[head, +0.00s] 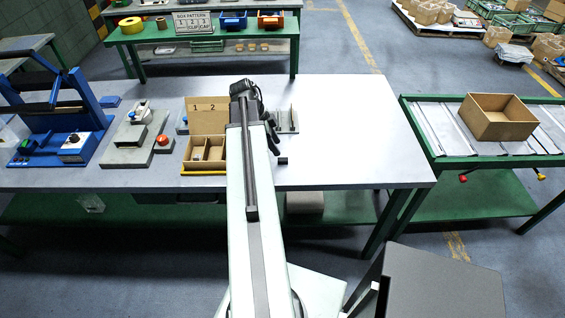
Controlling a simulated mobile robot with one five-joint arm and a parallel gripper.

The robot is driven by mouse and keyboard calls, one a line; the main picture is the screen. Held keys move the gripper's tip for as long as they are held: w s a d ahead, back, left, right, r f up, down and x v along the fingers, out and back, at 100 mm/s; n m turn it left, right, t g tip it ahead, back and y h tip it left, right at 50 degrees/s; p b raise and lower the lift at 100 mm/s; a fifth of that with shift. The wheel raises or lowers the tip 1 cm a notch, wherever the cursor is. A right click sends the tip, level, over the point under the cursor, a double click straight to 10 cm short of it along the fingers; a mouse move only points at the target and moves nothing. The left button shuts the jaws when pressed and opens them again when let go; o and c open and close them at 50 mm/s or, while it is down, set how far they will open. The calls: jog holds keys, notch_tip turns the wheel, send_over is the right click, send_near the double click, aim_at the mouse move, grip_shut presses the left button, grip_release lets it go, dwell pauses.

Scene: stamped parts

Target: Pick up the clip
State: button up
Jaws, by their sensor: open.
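I cannot make out a clip for certain; the parts on the table are small and my arm covers some of the middle. My gripper (271,132), dark and partly behind my pale arm, is over the grey table (350,130), right of the wooden box. Its jaws are open, and I see nothing held between them. The wooden box (207,117) has a raised back marked 1 and 2 and open compartments at the front. A small light thing (197,156) lies in the left compartment; I cannot tell what it is. The box's right end is hidden by my arm.
A grey holder with upright plates (287,121) stands just right of my gripper. A grey fixture (135,138) with a red button (162,140) and a blue press (60,120) stand left. The table's right part is clear. A cardboard box (496,117) sits on the roller stand.

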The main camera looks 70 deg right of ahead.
aim_at(284, 159)
jog(key=b+x, duration=0.3)
jog(key=x, duration=0.1)
jog(key=b+x, duration=0.3)
jog(key=b, duration=0.1)
jog(key=shift+w+d+f, duration=0.1)
jog(key=shift+f, duration=0.35)
jog(key=shift+r, duration=0.15)
grip_shut()
